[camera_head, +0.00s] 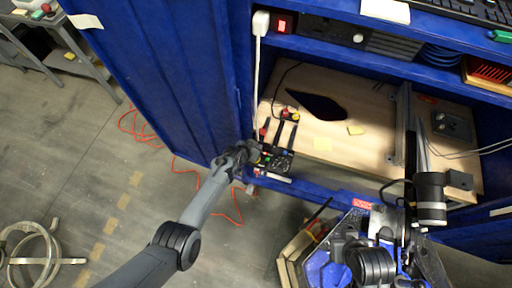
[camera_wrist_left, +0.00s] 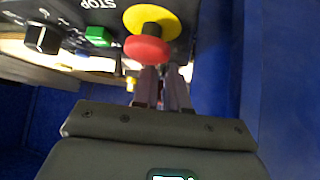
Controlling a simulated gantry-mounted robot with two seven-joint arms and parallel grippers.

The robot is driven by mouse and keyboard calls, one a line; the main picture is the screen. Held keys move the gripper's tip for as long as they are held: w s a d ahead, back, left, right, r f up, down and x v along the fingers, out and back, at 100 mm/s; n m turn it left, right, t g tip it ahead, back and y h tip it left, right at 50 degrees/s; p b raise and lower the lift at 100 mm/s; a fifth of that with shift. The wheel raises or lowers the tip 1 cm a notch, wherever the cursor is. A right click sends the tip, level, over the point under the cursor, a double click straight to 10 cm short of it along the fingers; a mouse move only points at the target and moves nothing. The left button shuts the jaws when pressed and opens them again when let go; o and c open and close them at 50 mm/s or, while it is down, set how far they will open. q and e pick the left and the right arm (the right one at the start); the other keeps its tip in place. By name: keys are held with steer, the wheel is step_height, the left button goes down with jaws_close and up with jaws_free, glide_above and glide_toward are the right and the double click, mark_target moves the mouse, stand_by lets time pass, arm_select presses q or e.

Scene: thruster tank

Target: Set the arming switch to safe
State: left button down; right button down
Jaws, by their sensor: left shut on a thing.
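A black control box (camera_head: 277,158) with small coloured buttons sits at the front left edge of the wooden shelf. In the left wrist view, it shows a red mushroom button (camera_wrist_left: 147,48) on a yellow disc (camera_wrist_left: 152,20), a green button (camera_wrist_left: 98,35) and a black knob (camera_wrist_left: 42,38) with a white mark. I cannot tell which control is the arming switch. My left gripper (camera_head: 254,152) is at the box's left side. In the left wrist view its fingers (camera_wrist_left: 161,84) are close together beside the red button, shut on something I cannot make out. My right gripper is not in view.
A blue cabinet wall (camera_head: 170,70) stands left of the box. A white power strip (camera_head: 260,24) hangs above. An orange cable (camera_head: 205,176) lies on the floor.

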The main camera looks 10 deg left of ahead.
arm_select(q)
steer(key=shift+w+d+g+b, duration=0.1)
steer(key=shift+w+g+b, duration=0.35)
steer(key=shift+g, duration=0.45)
steer(key=shift+w+g+y+b, duration=0.2)
steer(key=shift+g+y+b, duration=0.1)
steer(key=shift+g+b, duration=0.45)
steer(key=shift+r+g, duration=0.1)
steer(key=shift+g, duration=0.15)
steer(key=c, duration=1.2)
jaws_free()
steer(key=shift+o, duration=0.2)
steer(key=shift+r, duration=0.15)
